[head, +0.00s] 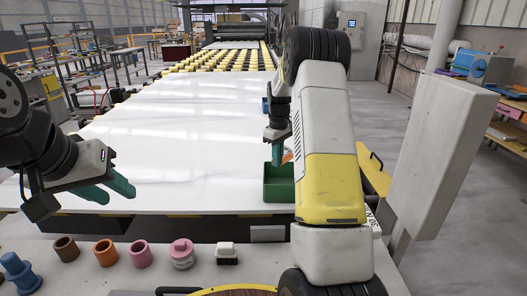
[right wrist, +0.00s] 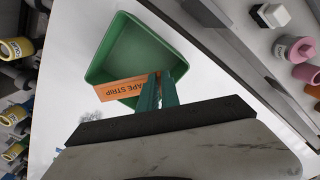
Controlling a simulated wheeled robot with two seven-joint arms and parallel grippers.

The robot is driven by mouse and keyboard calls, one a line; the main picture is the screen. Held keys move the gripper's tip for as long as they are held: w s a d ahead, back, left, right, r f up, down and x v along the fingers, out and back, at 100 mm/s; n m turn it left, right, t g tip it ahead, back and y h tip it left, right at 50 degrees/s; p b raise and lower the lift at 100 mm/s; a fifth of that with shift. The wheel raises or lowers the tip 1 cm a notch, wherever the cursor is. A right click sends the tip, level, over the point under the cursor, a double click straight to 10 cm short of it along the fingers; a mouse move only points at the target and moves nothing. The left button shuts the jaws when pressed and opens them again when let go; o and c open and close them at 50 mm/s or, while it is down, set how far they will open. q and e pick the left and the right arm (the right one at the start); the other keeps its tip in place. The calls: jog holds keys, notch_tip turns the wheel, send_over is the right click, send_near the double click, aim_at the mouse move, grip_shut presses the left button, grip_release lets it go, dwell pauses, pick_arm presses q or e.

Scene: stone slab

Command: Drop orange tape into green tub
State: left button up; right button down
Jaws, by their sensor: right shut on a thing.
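The green tub (head: 279,190) stands open on the front edge of the white slab in the head view, and its bare inside shows in the right wrist view (right wrist: 140,48). My right gripper (head: 278,158) is above the tub, shut on the orange tape (right wrist: 122,90), a flat strip with dark lettering. In the right wrist view the strip overlaps the tub's near rim, its left end reaching toward a corner. In the head view only a bit of the tape (head: 287,157) shows beside the fingers. My left gripper (head: 118,193) is open and empty over the slab at left.
A grey ledge in front holds a brown cup (head: 67,249), an orange cup (head: 106,253), a pink cup (head: 139,254), a pink-lidded jar (head: 182,254), a white-topped block (head: 227,254) and a blue object (head: 18,272). The slab (head: 180,130) is largely clear.

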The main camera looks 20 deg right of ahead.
jog(key=shift+f, duration=2.2)
jog(key=c, duration=1.5)
grip_release()
